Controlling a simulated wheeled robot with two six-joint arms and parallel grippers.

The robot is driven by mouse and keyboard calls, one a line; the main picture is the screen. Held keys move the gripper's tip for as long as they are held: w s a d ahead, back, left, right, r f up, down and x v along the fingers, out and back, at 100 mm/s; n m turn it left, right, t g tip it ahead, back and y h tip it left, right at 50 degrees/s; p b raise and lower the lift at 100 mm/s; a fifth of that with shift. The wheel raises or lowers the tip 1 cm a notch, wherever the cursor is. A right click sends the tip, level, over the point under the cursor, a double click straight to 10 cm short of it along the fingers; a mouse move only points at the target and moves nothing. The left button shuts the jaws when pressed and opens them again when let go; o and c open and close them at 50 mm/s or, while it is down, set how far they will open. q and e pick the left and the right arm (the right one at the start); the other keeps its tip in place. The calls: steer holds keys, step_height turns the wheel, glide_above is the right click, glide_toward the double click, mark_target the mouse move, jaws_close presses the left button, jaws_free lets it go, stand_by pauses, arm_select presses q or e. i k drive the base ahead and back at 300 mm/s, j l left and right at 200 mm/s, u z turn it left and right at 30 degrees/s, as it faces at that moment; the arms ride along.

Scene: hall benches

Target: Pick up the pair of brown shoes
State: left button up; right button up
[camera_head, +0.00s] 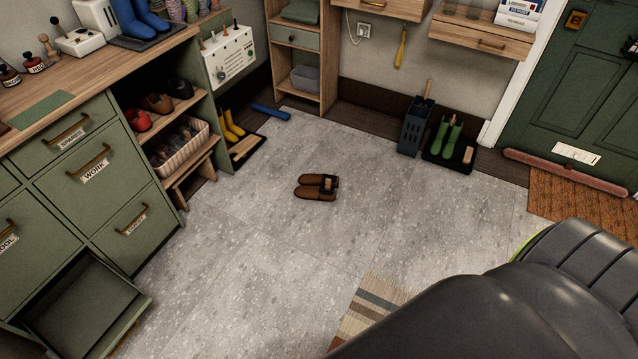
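A pair of brown shoes (314,188) lies on the grey speckled floor near the middle of the head view. The two shoes are side by side and close together, with toes toward the left and darker parts at the right end. Nothing covers them. A large dark part of my own body fills the lower right of the view. Neither of my grippers shows in the view, so I cannot see how they stand relative to the shoes.
A green bench (70,177) with drawers stands at left; a low drawer (87,309) is pulled out. A shoe shelf (172,118), yellow boots (232,125), green boots (447,139) on a tray and a striped rug (366,308) surround clear floor.

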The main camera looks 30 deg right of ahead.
mark_target(323, 187)
steer(key=i+l, duration=0.15)
steer(key=l, duration=0.25)
steer(key=i+l+z, duration=0.15)
steer(key=l, duration=0.3)
steer(key=i+l, duration=0.2)
steer(key=l, duration=0.2)
steer(key=i+l+z, duration=0.1)
steer(key=l, duration=0.3)
steer(key=i, duration=0.1)
